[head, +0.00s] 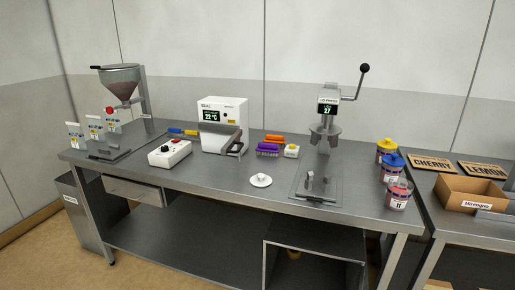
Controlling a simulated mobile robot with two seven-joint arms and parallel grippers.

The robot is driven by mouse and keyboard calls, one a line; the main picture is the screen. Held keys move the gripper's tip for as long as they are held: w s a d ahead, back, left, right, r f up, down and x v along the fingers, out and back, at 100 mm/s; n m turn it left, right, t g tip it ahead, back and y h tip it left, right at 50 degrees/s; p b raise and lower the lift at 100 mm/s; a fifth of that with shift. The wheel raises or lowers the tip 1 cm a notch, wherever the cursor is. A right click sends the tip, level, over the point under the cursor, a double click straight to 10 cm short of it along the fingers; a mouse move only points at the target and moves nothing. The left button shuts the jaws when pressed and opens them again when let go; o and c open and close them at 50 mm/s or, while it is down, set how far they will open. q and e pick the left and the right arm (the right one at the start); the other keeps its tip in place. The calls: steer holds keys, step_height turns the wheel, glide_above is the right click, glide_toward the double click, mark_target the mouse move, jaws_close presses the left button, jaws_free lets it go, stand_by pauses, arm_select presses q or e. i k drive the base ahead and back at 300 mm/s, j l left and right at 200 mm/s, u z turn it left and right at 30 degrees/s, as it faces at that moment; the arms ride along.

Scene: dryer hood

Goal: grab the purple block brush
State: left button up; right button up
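A purple block brush (268,147) lies near the middle of the metal workbench (215,179), just right of the white sealing machine. An orange block (274,139) of similar shape lies right behind it. A small white block with a yellow top (291,151) stands close on its right. Nothing stands directly in front of the purple brush. Neither of my grippers is in view.
A white sealing machine (222,111) stands left of the brush, and a lever press (327,125) right of it. A white lidded dish (261,180) sits nearer the front. Several jars (391,168) line the right end.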

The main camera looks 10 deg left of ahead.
mark_target(271, 149)
steer(key=i+j, duration=0.2)
steer(key=j, duration=0.2)
steer(key=i+j, duration=0.15)
steer(key=j, duration=0.2)
steer(key=i+j, duration=0.2)
steer(key=j, duration=0.2)
steer(key=i+j, duration=0.15)
steer(key=j, duration=0.25)
steer(key=i+j, duration=0.2)
steer(key=j, duration=0.15)
steer(key=i+j+u, duration=0.1)
steer(key=j, duration=0.3)
steer(key=i+j, duration=0.3)
steer(key=j, duration=0.05)
